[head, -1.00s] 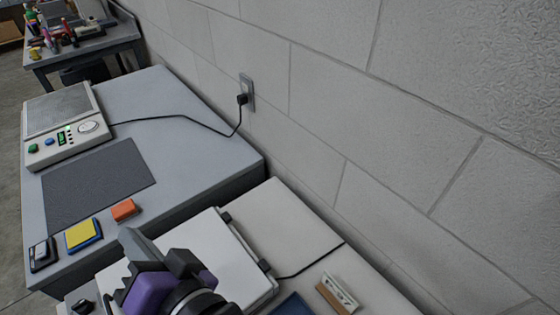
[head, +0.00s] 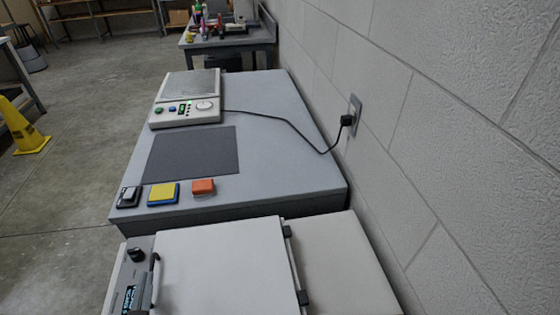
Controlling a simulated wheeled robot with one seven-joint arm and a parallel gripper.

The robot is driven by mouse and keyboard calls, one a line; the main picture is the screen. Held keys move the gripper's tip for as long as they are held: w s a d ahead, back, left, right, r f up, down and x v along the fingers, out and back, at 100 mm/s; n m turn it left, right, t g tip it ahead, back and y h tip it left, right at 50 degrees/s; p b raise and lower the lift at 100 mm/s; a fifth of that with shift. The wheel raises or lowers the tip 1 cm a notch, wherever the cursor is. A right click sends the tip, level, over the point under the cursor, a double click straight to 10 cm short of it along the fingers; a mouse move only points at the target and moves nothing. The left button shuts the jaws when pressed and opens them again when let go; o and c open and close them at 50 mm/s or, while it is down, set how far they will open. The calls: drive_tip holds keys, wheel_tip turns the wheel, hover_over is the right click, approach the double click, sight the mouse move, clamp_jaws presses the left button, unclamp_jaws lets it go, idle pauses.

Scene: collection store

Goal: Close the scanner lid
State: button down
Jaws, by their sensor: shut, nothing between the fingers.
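The scanner (head: 143,268) stands at the bottom of the head view, cut off by the lower edge. Its white lid (head: 228,268) lies flat over the body and looks down. Two dark hinges (head: 287,231) are on the lid's right side, and a dark handle (head: 155,278) is on its left edge. A knob and a lit display (head: 129,299) sit on the scanner's left strip. My gripper is not in view.
A grey table (head: 270,150) beyond the scanner holds a scale (head: 187,98), a dark mat (head: 192,153) and several small pads. A cord runs to a wall socket (head: 354,112). Open floor lies left of the table.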

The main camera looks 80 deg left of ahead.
drive_tip(key=shift+s+f, duration=0.15)
drive_tip(key=shift+f, duration=0.75)
drive_tip(key=shift+d+f, duration=0.1)
drive_tip(key=r+p, duration=0.2)
drive_tip(key=r, duration=0.1)
drive_tip(key=w+r+p, duration=0.1)
drive_tip(key=r+p, duration=0.1)
drive_tip(key=shift+d+r, duration=0.15)
drive_tip(key=shift+r, duration=0.1)
drive_tip(key=b+v, duration=0.1)
drive_tip(key=v, duration=0.8)
drive_tip(key=shift+s+d+b, duration=0.15)
drive_tip(key=shift+d+b, duration=0.15)
drive_tip(key=shift+b, duration=0.1)
